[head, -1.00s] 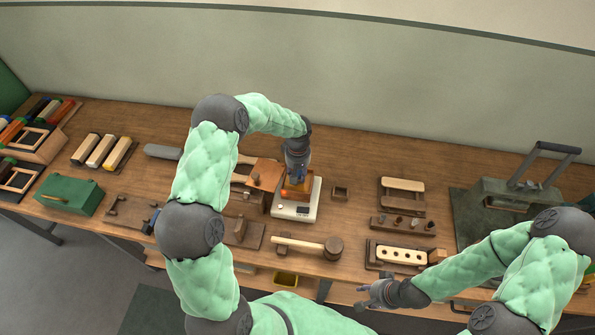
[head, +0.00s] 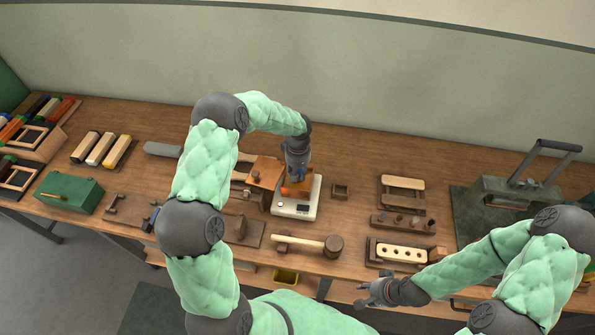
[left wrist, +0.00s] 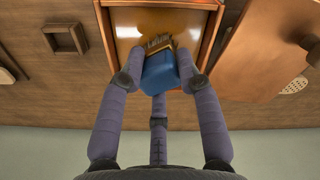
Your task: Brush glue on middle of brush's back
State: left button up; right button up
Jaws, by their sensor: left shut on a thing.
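My left gripper (head: 296,176) is shut on a blue-handled glue brush (left wrist: 160,72), seen in the left wrist view. Its bristles (left wrist: 158,42) point into a wood-rimmed tray of amber glue (left wrist: 128,20); I cannot tell whether they touch the glue. In the head view the tray is mostly hidden by the gripper, above a white scale (head: 296,209). A pale block with a row of holes (head: 402,253) lies in a dark holder right of the mallet, and a plain pale block (head: 402,183) lies behind it. My right gripper (head: 375,292) is open and empty at the table's front edge.
A wooden mallet (head: 307,243) lies in front of the scale. A small wooden box (head: 340,191) stands right of it. A green box (head: 69,193) and a grey press (head: 510,205) stand at the sides.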

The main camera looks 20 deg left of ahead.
aim_at(298, 171)
pick_arm(q)
jog(key=shift+f+b, duration=0.3)
jog(key=shift+f, duration=0.05)
dwell(0.3)
jog(key=shift+s+f, duration=0.1)
dwell(1.8)
jog(key=shift+r+p, duration=1.35)
jog(key=shift+r, duration=2.25)
jog(key=shift+f, duration=0.1)
